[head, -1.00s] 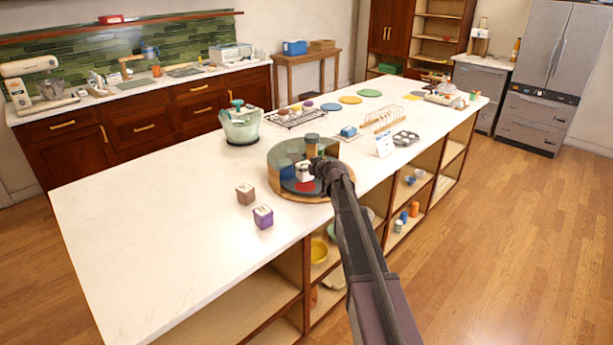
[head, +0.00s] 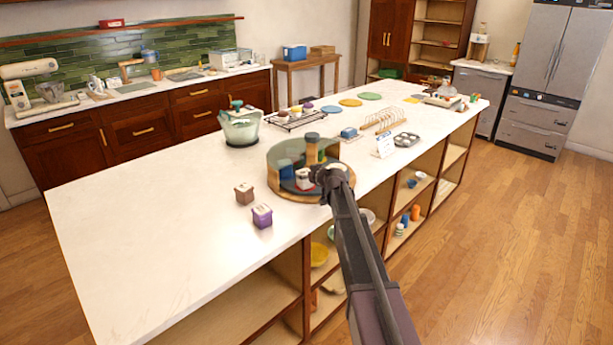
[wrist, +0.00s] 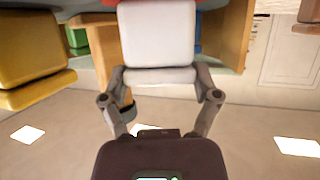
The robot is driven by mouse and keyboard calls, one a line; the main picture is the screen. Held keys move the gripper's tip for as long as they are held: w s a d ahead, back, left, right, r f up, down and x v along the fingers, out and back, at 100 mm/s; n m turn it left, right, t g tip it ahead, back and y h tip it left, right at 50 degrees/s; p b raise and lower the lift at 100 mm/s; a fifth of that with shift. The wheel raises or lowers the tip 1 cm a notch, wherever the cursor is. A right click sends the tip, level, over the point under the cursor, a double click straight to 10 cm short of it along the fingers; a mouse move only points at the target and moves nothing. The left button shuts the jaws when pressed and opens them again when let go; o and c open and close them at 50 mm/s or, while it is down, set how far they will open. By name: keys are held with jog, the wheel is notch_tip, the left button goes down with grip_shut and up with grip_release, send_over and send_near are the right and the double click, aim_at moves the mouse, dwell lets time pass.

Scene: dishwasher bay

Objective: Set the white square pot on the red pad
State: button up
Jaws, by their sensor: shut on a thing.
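The white square pot (head: 304,180) is in my gripper (head: 319,175), over the front part of a round dark tray with a wooden rim (head: 290,196) on the island. In the wrist view the pot (wrist: 157,35) fills the space between the two fingers of my gripper (wrist: 159,74), which are shut on it. A strip of red shows at the wrist view's top edge beyond the pot; I cannot tell if it is the red pad. Whether the pot touches the tray is unclear.
A curved wall stands around the tray's back, with a blue item (head: 287,170) and a brown cylinder (head: 312,146) inside. A yellow block (wrist: 30,45) is close left in the wrist view. Brown (head: 244,193) and purple (head: 262,215) boxes stand in front.

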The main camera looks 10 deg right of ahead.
jog(key=o, duration=1.1)
jog(key=shift+r, duration=0.1)
jog(key=shift+s+r+p, duration=0.15)
jog(key=shift+p, duration=0.15)
jog(key=p+v, duration=0.4)
jog(key=v, duration=0.7)
jog(key=shift+s+d, duration=0.2)
jog(key=shift+s, duration=0.15)
jog(key=s+a+f+g, duration=0.3)
jog(key=s+f+g, duration=0.1)
jog(key=s, duration=0.5)
jog(key=s+a+f+g, duration=0.3)
jog(key=s+a+f, duration=0.1)
jog(key=s, duration=0.5)
jog(key=s+d+f+m+g+h, duration=0.1)
jog(key=s+g, duration=0.1)
jog(key=s, duration=0.3)
jog(key=s+f+m+g+h, duration=0.1)
jog(key=s+h, duration=0.1)
jog(key=s, duration=0.4)
jog(key=s+d+f+m+g+h, duration=0.1)
jog(key=s+m+g, duration=0.1)
jog(key=s, duration=0.3)
jog(key=shift+s+d+f+g+h, duration=0.2)
jog(key=shift+s+d+g+h, duration=0.1)
jog(key=shift+s+h, duration=0.1)
